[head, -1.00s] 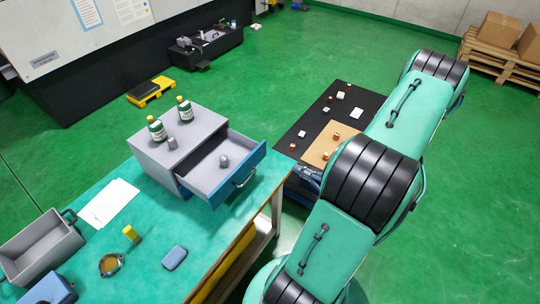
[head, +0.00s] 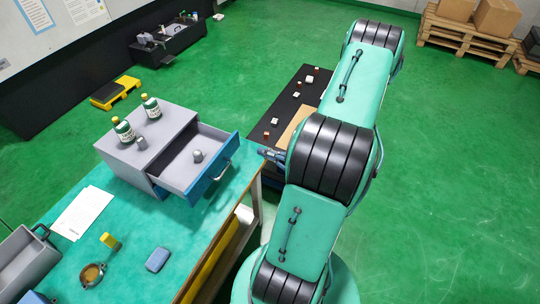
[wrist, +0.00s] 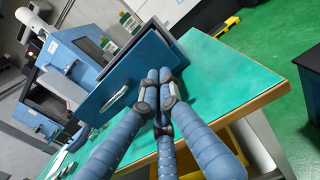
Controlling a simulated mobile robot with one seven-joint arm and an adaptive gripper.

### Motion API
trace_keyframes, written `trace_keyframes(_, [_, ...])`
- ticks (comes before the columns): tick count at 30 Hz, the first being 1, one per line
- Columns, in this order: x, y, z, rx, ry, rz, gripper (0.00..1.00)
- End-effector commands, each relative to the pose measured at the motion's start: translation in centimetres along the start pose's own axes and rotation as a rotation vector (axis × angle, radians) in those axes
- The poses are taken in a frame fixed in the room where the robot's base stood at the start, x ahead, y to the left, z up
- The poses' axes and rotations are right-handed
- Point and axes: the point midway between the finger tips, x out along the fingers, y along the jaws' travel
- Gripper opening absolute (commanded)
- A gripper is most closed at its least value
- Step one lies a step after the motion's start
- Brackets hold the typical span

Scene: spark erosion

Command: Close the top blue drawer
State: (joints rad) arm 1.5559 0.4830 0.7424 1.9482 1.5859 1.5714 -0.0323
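The top blue drawer (head: 212,178) is pulled well out of the grey cabinet (head: 125,158) on the teal bench in the head view. A small grey metal piece (head: 198,155) stands inside it. The drawer's blue front (wrist: 143,68) and its handle (wrist: 116,99) also show in the wrist view. My gripper (head: 265,153) is just right of the drawer front in the head view, its tips partly hidden by my arm. In the wrist view, my gripper's blue fingers (wrist: 158,82) come together in front of the drawer front, with nothing seen between them. I cannot tell whether they touch it.
Two green bottles (head: 123,131) and a metal piece stand on the cabinet. Paper (head: 83,213), a yellow-topped item (head: 110,241), a brass ring (head: 92,274) and a blue case (head: 158,259) lie on the bench. A dark table (head: 287,105) with small parts stands behind my arm.

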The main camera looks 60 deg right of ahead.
Motion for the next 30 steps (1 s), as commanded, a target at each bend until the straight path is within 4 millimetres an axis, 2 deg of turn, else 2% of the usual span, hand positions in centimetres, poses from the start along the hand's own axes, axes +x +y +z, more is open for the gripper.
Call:
trace_keyframes(18, [7.0,0.1,-0.1,0.000,0.000,0.003,0.00])
trace_keyframes(24, [8.6,0.1,-0.1,-0.001,0.000,0.001,0.00])
trace_keyframes(30, [9.2,0.1,0.0,0.000,0.000,0.001,0.00])
